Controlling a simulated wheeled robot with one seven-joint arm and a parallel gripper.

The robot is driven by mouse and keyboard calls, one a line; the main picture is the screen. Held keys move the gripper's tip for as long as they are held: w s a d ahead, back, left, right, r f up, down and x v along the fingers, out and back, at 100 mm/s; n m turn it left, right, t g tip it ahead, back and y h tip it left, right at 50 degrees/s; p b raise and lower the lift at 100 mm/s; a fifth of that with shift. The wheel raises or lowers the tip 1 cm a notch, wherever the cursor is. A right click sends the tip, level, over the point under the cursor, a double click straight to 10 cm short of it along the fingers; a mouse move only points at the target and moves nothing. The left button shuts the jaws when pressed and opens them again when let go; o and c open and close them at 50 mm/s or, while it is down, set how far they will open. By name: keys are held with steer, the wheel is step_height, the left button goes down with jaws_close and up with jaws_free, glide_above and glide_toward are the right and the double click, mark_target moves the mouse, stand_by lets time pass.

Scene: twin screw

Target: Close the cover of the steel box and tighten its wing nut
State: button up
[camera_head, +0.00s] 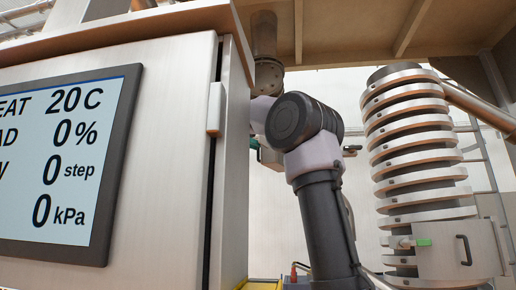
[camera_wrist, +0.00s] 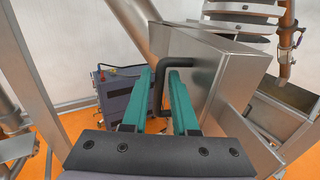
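In the wrist view, a grey steel box panel (camera_wrist: 194,62) stands tilted in the picture, with a black bar handle (camera_wrist: 179,62) on its face. My gripper (camera_wrist: 162,72) has two teal fingers, one on either side of the handle's long bar. They look apart, and I cannot tell whether either touches the bar. In the head view, a steel box (camera_head: 447,256) with a black handle (camera_head: 464,250) and a small green part (camera_head: 424,242) sits low on the right. My gripper is mostly hidden behind my arm there. No wing nut can be made out clearly.
A ribbed steel column (camera_head: 412,130) rises behind the steel box on the right. A large cabinet with a display (camera_head: 65,160) fills the left. A dark grey case (camera_wrist: 125,100) stands on the orange floor beyond my fingers. Pipes and frame bars flank the wrist view.

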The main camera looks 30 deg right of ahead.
steer(key=shift+w+d, duration=0.3)
steer(key=shift+d, duration=0.35)
jaws_close()
stand_by(1.0)
